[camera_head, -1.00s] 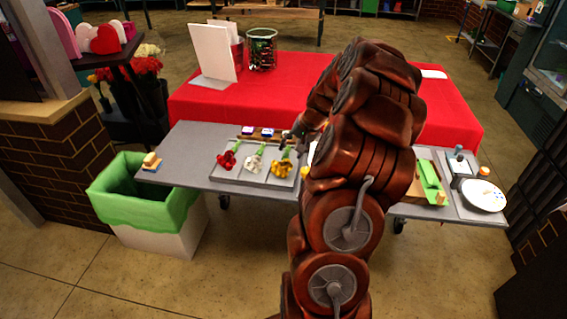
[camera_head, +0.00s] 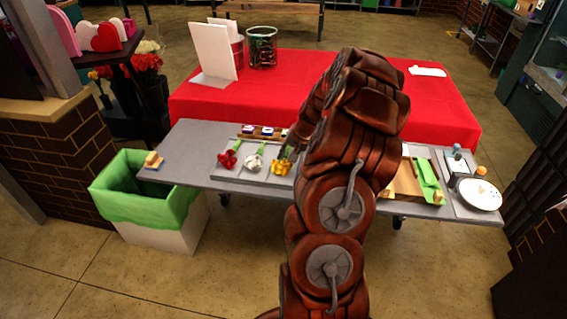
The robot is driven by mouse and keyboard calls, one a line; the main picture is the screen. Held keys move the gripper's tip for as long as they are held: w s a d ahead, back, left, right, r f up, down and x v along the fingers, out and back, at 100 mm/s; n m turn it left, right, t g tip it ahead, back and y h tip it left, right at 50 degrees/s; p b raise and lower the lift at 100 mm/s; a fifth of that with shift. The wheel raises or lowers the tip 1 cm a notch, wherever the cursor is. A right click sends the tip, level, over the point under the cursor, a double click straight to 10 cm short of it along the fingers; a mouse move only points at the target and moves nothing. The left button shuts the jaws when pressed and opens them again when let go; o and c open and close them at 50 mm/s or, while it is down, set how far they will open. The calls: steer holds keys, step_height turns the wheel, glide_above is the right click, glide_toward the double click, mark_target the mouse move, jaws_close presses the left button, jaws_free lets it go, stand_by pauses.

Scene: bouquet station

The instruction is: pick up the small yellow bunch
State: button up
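The small yellow bunch (camera_head: 281,168) lies at the right end of a row of three bunches on a grey tray (camera_head: 228,177). A white bunch (camera_head: 254,162) and a red bunch (camera_head: 228,160) lie to its left, each with a green stem pointing away from me. My gripper (camera_head: 289,151) is low at the stem end of the yellow bunch. It is small, dark and partly behind my arm, so I cannot tell whether its fingers are apart, closed or touching the stem.
The tray is on a long grey table (camera_head: 185,150). To the right are a wooden board (camera_head: 404,183), a green item (camera_head: 428,180) and a white plate (camera_head: 480,194). A green-lined bin (camera_head: 150,210) stands at the left, and a red-covered table (camera_head: 260,95) behind. My arm hides the table's middle.

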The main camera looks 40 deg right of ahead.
jaws_close()
